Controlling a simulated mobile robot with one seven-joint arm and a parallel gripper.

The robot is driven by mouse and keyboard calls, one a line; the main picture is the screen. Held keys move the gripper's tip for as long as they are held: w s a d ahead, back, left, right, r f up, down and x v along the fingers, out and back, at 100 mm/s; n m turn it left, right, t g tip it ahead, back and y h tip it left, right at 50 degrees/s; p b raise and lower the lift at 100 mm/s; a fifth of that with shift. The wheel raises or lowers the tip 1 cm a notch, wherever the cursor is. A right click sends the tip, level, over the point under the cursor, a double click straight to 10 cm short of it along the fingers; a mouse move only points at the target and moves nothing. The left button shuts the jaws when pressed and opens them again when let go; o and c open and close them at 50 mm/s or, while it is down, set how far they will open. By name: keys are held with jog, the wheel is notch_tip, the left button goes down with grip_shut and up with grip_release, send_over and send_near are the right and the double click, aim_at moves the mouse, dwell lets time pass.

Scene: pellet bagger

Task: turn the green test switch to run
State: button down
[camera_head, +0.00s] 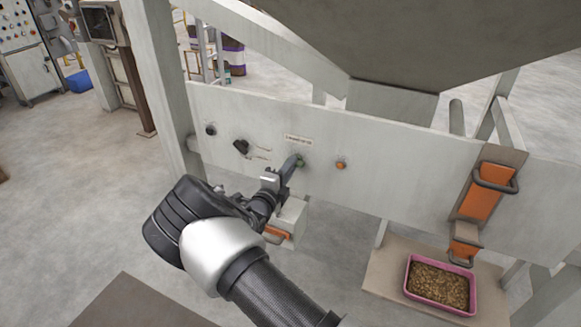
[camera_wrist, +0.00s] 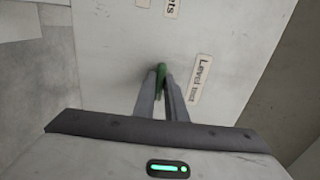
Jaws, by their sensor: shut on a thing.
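The green test switch (camera_head: 300,161) is on the pale grey panel (camera_head: 400,165), below a small label. In the wrist view the green switch (camera_wrist: 161,72) shows as a narrow upright green piece between the fingertips, beside a label reading "Level test" (camera_wrist: 200,79). My gripper (camera_head: 295,164) reaches the panel and is shut on the green switch. The gripper also shows in the wrist view (camera_wrist: 162,85), one finger on each side of the switch. The fingers hide part of the switch, and I cannot tell its setting.
A black knob (camera_head: 241,146) and a round black button (camera_head: 211,129) are left on the panel. An orange button (camera_head: 341,165) is just right of the switch. Orange handled parts (camera_head: 483,190) and a pink tray of pellets (camera_head: 409,288) are further right.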

jog(key=c, duration=1.8)
grip_release()
jog(key=shift+s+a, duration=0.1)
jog(key=v, duration=1.7)
jog(key=shift+s+p, duration=0.15)
jog(key=shift+p, duration=0.15)
jog(key=shift+r, duration=0.1)
